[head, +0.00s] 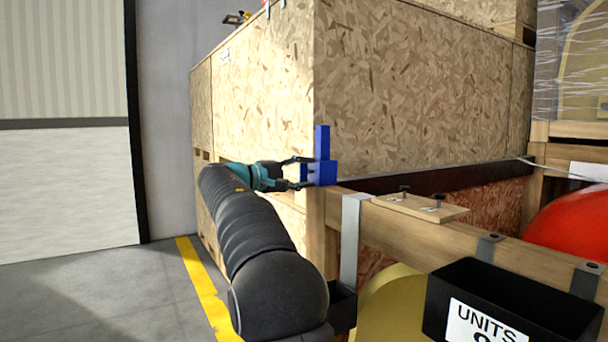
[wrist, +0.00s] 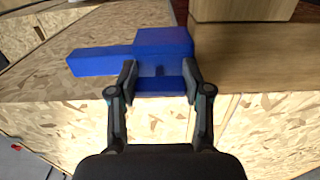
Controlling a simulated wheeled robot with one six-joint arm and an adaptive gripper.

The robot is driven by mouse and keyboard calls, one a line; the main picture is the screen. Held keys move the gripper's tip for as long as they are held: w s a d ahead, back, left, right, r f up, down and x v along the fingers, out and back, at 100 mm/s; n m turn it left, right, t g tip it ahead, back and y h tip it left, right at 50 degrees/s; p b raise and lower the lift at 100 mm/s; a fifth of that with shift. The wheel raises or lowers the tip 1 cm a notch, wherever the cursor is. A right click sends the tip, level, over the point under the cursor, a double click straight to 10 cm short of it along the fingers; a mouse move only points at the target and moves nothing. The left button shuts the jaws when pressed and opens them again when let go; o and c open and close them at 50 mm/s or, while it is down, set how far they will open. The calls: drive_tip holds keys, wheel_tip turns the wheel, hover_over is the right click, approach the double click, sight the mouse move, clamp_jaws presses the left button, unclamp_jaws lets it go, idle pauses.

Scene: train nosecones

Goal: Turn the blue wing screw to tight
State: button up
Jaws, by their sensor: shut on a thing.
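The blue wing screw (head: 322,142) is at the near corner of the tall chipboard crate, at the end of a wooden beam. In the head view, a narrow blue bar stands upright above a wider blue block. In the wrist view, the wing screw (wrist: 160,42) shows as a block with a bar reaching left. My gripper (head: 299,174) reaches it from the left. In the wrist view, the two fingers of my gripper (wrist: 160,78) are either side of the block's near part, shut on it. What lies behind the block is hidden, and I cannot tell how tight it is.
The chipboard crate (head: 400,90) rises behind. The wooden beam (head: 400,228) runs right, carrying a small board with bolts (head: 424,206). A black bin marked UNITS (head: 510,305) hangs at front right, with a red rounded part (head: 572,228) beyond. Grey floor (head: 110,290) is open at left.

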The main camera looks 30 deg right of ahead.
drive_tip(key=o, duration=1.2)
drive_tip(key=a, duration=1.2)
drive_tip(key=shift+w, duration=0.35)
